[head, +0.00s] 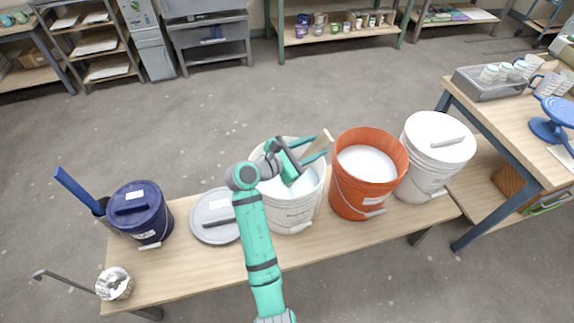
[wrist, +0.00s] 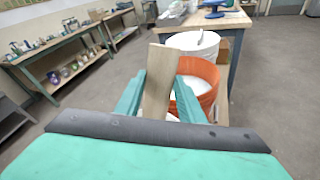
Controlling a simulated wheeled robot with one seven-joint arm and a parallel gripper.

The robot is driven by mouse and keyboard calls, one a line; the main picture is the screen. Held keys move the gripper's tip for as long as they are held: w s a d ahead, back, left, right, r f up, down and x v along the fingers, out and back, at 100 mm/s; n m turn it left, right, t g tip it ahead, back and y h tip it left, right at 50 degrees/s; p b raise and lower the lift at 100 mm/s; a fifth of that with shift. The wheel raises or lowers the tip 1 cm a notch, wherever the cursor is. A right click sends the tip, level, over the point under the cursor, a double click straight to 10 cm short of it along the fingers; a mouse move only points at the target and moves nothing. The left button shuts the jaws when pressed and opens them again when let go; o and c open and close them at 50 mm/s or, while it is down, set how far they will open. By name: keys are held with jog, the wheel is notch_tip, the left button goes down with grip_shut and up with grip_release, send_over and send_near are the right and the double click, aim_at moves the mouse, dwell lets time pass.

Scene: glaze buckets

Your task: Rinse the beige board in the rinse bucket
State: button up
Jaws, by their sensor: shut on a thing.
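My gripper (head: 324,143) is shut on the beige board (head: 316,147), a flat piece held between its two teal fingers. The gripper is over the open white bucket (head: 291,215), near its right rim and the orange bucket. In the wrist view the board (wrist: 158,82) stands up between the fingers, its lower end hidden behind the gripper body. The white bucket holds a pale, bluish-white liquid, partly hidden by my arm. I cannot tell whether the board touches it. The orange bucket (head: 359,196) beside it is open and holds white liquid. The bucket labels are too small to read.
A lidded white bucket (head: 431,160) stands right of the orange one. A grey lid (head: 212,228), a lidded navy bucket (head: 140,214) and a metal ladle (head: 114,284) are on the left of the bench (head: 190,278). A table (head: 508,118) with cups stands right. Floor behind is clear.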

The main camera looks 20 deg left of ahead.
aim_at(323, 139)
jog(key=shift+d+r, duration=0.25)
jog(key=shift+r, duration=0.5)
jog(key=shift+d+r, duration=0.25)
jog(key=shift+r, duration=0.45)
jog(key=d+r, duration=0.3)
jog(key=r, duration=0.5)
jog(key=d+r, duration=0.4)
jog(key=r, duration=0.5)
jog(key=shift+d, duration=0.15)
jog(key=shift+s, duration=0.1)
jog(key=shift+r, duration=0.15)
notch_tip(323, 139, up, 5)
jog(key=shift+f, duration=0.1)
dwell(0.4)
dwell(0.5)
